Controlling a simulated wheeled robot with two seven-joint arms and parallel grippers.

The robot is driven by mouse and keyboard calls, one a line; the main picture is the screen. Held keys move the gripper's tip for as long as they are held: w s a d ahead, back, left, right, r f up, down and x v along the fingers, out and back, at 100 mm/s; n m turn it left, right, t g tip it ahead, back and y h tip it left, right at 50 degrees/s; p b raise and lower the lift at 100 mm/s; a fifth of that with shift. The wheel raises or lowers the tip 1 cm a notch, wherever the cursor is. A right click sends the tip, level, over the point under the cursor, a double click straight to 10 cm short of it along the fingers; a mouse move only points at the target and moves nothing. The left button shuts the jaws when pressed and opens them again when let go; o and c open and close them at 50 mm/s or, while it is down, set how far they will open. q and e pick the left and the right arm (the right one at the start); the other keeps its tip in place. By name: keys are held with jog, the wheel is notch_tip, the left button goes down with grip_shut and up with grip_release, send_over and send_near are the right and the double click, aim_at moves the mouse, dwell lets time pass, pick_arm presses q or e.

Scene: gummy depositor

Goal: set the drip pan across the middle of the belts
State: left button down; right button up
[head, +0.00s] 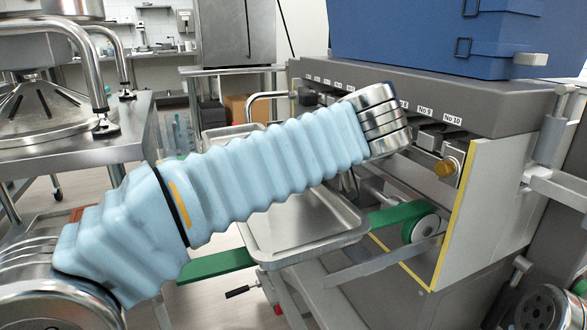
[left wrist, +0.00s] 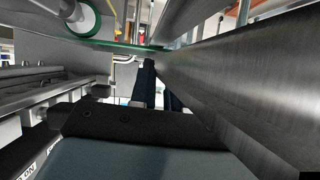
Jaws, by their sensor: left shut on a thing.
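The drip pan (head: 305,228) is a shallow silver tray. In the head view it lies below and behind my left arm, whose sleeve hides its middle. Its front part is over a green belt (head: 205,265), which shows on both sides of it; I cannot tell whether they touch. In the left wrist view the pan (left wrist: 245,75) fills the right side as a large metal surface. My left gripper (left wrist: 158,88) has dark fingers shut on the pan's edge; in the head view the wrist and machine hide the fingers.
The grey depositor machine (head: 430,88), with numbered nozzles, stands behind the pan. A yellow-edged panel (head: 480,200) and a belt roller (head: 424,229) are at the right. A blue container (head: 420,35) sits on top. A steel table (head: 75,120) is at the left.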

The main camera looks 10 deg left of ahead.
pick_arm(q)
jog(key=shift+f, duration=0.1)
dwell(0.3)
jog(key=shift+f, duration=0.35)
jog(key=c, duration=1.1)
grip_release()
jog(key=shift+f, duration=0.15)
jog(key=shift+r, duration=0.4)
jog(key=p+v, duration=0.2)
jog(key=v, duration=1)
jog(key=shift+r+p, duration=0.25)
jog(key=shift+p, duration=0.15)
